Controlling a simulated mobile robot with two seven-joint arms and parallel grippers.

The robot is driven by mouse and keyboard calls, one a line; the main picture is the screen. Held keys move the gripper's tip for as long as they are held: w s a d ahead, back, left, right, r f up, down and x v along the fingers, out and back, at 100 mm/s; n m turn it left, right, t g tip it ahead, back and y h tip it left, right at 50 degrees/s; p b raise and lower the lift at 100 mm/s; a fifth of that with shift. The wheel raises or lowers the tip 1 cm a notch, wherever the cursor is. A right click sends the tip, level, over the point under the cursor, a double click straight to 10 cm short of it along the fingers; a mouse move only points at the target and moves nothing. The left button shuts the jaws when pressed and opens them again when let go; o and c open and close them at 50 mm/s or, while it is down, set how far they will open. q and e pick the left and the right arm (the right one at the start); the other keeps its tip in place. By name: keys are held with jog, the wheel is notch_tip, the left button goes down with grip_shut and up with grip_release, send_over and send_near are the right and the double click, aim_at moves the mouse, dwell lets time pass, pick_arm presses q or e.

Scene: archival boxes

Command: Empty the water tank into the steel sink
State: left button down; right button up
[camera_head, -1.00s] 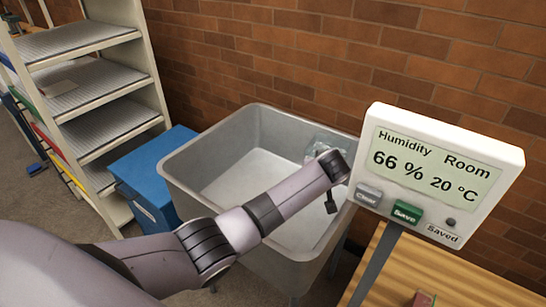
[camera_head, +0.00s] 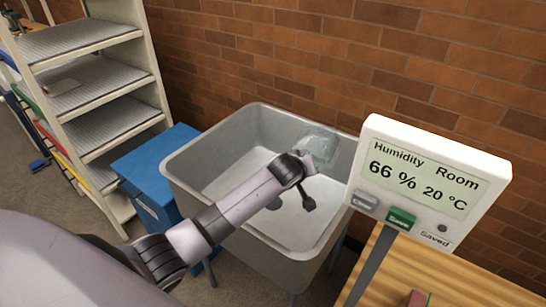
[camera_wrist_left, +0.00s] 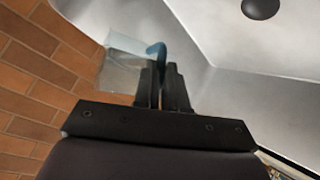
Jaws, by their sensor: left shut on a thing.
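The water tank (camera_head: 319,147) is a small clear box at the back right of the steel sink (camera_head: 190,160), by its rim. In the left wrist view the tank (camera_wrist_left: 122,72) is see-through with a blue handle (camera_wrist_left: 157,50). My left gripper (camera_wrist_left: 163,72) is shut on the tank at its handle. In the head view my left forearm reaches over the sink and its wrist hides the fingers. I cannot tell how far the tank is tilted or whether it holds water. My right gripper is not in view.
A humidity display (camera_head: 430,180) reading 66 % and 20 °C stands right of the sink, by a wooden table (camera_head: 400,270). A blue box (camera_head: 150,170) and a shelf rack (camera_head: 95,100) stand left. A brick wall (camera_head: 300,50) closes the back. A dark drain (camera_wrist_left: 262,7) shows in the sink.

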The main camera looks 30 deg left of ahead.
pick_arm(q)
jog(key=shift+s+a+r+t+h, duration=0.2)
jog(key=shift+a+r+t+h, duration=0.15)
jog(key=shift+a, duration=0.2)
jog(key=shift+s+a+r+n+t+h, duration=0.1)
jog(key=shift+s+a+n+t+h, duration=0.25)
jog(key=shift+a+n+h, duration=0.2)
jog(key=shift+s+a+r+n+t+h, duration=0.1)
jog(key=shift+a+r+n+t+h, duration=0.05)
jog(key=shift+n+t+h, duration=0.15)
jog(key=shift+s+a+r+n+t+h, duration=0.1)
jog(key=shift+a+n+t+h, duration=0.05)
jog(key=shift+t+h, duration=0.25)
dwell(1.4)
jog(key=shift+b, duration=0.45)
jog(key=shift+a+r+n+t+h+b, duration=0.1)
jog(key=shift+n+t+h+b, duration=0.25)
jog(key=shift+b, duration=0.45)
